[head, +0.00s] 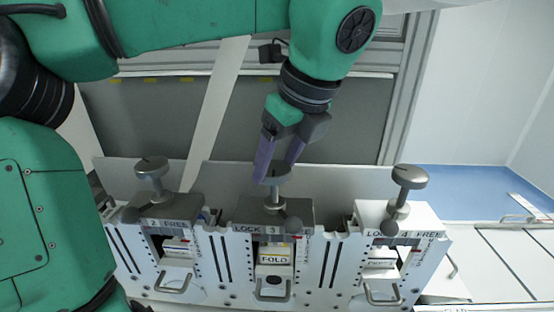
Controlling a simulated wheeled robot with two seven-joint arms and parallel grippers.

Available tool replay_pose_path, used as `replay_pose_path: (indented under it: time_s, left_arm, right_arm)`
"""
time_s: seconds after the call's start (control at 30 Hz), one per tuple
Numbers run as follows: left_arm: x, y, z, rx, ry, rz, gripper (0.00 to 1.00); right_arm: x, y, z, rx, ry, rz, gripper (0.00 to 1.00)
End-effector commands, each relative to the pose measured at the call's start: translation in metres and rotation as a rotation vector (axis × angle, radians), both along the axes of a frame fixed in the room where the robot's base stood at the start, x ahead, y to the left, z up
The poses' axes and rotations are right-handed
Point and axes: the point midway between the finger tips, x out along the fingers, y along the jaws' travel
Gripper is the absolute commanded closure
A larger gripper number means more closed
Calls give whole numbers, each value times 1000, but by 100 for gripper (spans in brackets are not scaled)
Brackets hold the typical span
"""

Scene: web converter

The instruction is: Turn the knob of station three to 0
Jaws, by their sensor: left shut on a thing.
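The station three knob (274,180) is a grey round knob on a short stem, on top of the middle station, which bears the label "LOCK 3" and a "FOLD" plate (274,259). My left gripper (274,178) reaches down from above with its purple fingers on either side of the knob, shut on it. The fingers hide part of the knob, and its dial setting cannot be read. My right gripper is not in view.
The station two knob (152,167) stands to the left and the station four knob (410,177) to the right, both close to the middle station. Metal handles (383,293) stick out at the front. A grey panel (350,125) stands behind.

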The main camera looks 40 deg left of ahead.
Motion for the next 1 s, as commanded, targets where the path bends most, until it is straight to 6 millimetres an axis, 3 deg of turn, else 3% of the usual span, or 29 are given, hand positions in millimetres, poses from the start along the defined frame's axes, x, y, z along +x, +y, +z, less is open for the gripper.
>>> replay_pose_path:
  time_s: [0.23,0.27,0.3,0.33,0.63,0.77,0.97,1.0]
  left_arm:
    - [0,0,0,0,1,3,87]
    - [0,0,0,0,1,3,23]
    - [0,0,0,0,1,3,8]
    - [0,0,0,0,1,3,1]
    - [0,0,0,0,0,0,1]
    - [0,-4,10,1,-1,1,1]
    - [-2,-23,59,-4,1,-2,1]
    - [-3,-28,81,-1,3,-1,1]
  right_arm:
    - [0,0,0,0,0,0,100]
    - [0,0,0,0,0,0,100]
    - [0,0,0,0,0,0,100]
    - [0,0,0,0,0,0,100]
    - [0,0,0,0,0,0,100]
    - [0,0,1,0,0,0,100]
    - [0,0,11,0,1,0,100]
    - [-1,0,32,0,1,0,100]
